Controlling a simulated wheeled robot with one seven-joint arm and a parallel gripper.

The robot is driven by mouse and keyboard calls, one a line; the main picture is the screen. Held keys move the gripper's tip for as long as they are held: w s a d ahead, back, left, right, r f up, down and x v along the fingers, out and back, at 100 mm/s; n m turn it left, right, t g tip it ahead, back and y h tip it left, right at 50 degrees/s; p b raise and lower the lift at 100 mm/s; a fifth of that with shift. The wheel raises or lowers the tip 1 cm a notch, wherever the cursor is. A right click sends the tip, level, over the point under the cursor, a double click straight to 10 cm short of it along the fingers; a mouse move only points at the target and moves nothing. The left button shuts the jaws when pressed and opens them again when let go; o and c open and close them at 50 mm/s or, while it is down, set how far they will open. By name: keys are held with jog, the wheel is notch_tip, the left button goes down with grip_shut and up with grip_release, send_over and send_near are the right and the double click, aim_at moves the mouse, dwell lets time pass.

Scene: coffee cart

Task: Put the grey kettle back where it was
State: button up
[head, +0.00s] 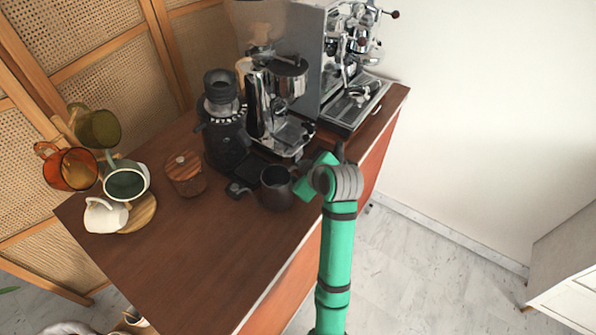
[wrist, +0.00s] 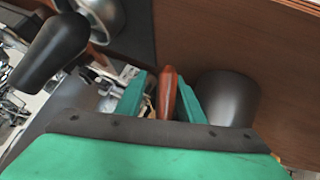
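The grey kettle (head: 273,191) stands upright on the wooden counter in front of the grinder, its open top up. My green gripper (head: 316,177) is at its right side, by the handle. In the wrist view the kettle's dark grey body (wrist: 230,97) is right of my gripper (wrist: 162,92), outside the fingers. Its reddish-brown handle (wrist: 168,90) lies between the two green fingers, close to the right finger. A gap shows between the handle and the left finger, so the gripper looks open around the handle.
A wooden jar (head: 185,174) and a mug tree with mugs (head: 126,182) are to the left. The front left of the counter (head: 205,255) is clear.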

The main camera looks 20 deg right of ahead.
jog(key=shift+r, duration=0.15)
jog(key=shift+s+r, duration=0.2)
jog(key=v, duration=1.1)
jog(key=shift+s+r, duration=0.2)
jog(key=shift+s, duration=0.1)
